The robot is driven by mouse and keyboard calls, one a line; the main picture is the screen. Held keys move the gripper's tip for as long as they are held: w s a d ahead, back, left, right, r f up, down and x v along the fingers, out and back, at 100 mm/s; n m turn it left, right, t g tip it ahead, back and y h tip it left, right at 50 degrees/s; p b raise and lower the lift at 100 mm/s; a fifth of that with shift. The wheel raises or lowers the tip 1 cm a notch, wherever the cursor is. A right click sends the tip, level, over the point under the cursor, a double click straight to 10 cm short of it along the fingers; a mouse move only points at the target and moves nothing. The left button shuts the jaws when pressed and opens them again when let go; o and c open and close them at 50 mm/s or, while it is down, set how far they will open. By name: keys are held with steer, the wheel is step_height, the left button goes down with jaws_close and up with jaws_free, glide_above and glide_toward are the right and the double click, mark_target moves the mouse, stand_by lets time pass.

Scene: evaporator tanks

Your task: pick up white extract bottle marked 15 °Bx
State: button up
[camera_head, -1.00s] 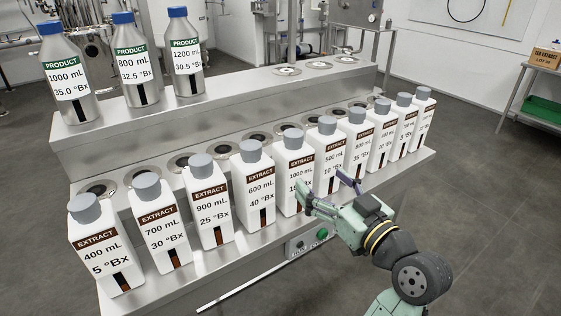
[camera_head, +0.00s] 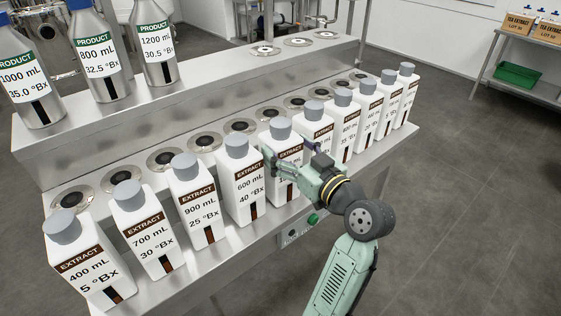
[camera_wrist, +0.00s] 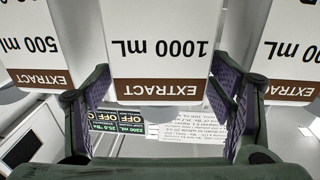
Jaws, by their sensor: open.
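A row of white extract bottles with grey caps and brown labels stands on a steel ledge. The 1000 mL extract bottle (camera_head: 281,145) is mid-row; its °Bx figure is mostly hidden behind my gripper (camera_head: 287,151), so I cannot confirm 15. In the wrist view this bottle (camera_wrist: 160,50) shows upside down, upright in the row, between my fingers (camera_wrist: 163,88). My gripper is open, one finger at each side, with slim gaps to the bottle.
The 600 mL extract bottle (camera_head: 243,190) and 500 mL extract bottle (camera_head: 316,123) stand close on either side. Round ports (camera_head: 205,142) line the ledge behind. Silver product bottles (camera_head: 101,60) stand on the upper shelf. A green button (camera_head: 313,219) is below the ledge.

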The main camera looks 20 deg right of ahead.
steer(key=shift+x, duration=1.5)
steer(key=shift+c, duration=0.4)
steer(key=c, duration=1.6)
steer(key=shift+r+p, duration=0.15)
steer(key=shift+p, duration=0.15)
